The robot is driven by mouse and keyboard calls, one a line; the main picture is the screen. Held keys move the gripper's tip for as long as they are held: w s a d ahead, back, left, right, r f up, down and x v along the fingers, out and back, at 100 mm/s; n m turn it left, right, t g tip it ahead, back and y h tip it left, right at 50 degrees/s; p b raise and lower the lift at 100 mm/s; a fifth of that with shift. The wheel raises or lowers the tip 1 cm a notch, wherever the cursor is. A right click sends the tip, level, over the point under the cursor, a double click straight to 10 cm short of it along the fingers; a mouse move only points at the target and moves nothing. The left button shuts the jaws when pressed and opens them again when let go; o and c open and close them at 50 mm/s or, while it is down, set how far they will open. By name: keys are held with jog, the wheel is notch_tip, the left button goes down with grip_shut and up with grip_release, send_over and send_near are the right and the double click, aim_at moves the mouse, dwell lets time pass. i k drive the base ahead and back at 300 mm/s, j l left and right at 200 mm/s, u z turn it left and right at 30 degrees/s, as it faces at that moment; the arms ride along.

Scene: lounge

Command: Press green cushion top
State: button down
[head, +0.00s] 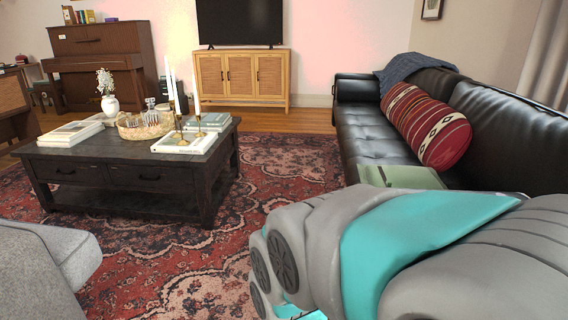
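A pale green cushion (401,177) lies on the seat of the black leather sofa (365,130), right of centre in the head view. Its far part shows as a flat, light green surface. Its near part is hidden behind my grey and teal arm, which fills the lower right. I cannot tell whether my arm touches the cushion or only passes in front of it. My gripper's fingers do not show.
A red patterned bolster (427,124) and a blue-grey throw (412,68) lie on the sofa. A dark coffee table (130,152) with books, candles and a vase stands left. A grey armchair (45,265) is at lower left. Open patterned rug (285,165) lies between table and sofa.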

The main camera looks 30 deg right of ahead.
aim_at(411, 176)
jog(key=i+j+z, duration=0.1)
jog(key=i, duration=0.4)
jog(key=i+j+z, duration=0.1)
jog(key=i, duration=0.35)
jog(key=i+l+z, duration=0.1)
jog(key=i+z, duration=0.15)
jog(key=z, duration=0.25)
jog(key=i+z, duration=0.25)
jog(key=z, duration=0.25)
jog(key=i+j+z, duration=0.15)
jog(key=z, duration=0.35)
jog(key=i+j+z, duration=0.25)
jog(key=z, duration=0.25)
jog(key=i+z, duration=0.35)
jog(key=i+j+z, duration=0.2)
jog(key=z, duration=0.15)
